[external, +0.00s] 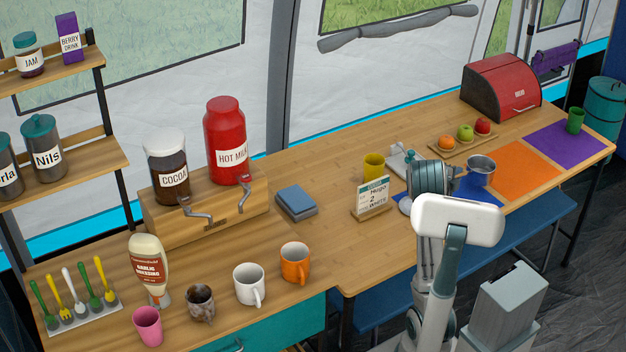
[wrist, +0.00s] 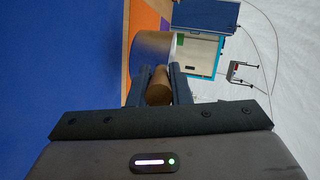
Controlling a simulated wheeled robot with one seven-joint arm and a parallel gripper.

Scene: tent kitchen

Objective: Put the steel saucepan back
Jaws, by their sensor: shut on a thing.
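The steel saucepan (external: 481,166) is at the blue mat (external: 473,191) on the right half of the table. Its round steel body also shows in the wrist view (wrist: 152,45), with a brown handle (wrist: 158,88) pointing toward me. My gripper (wrist: 159,80) is shut on that handle, one dark finger on each side. In the external view my gripper (external: 457,170) is partly hidden by my wrist. I cannot tell whether the pan's base touches the mat.
Right of the pan lie an orange mat (external: 522,170) and a purple mat (external: 567,143) with a green cup (external: 575,121). A fruit board (external: 463,145) and red bread box (external: 502,88) stand behind. A name card (external: 371,197) and yellow mug (external: 374,166) stand left.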

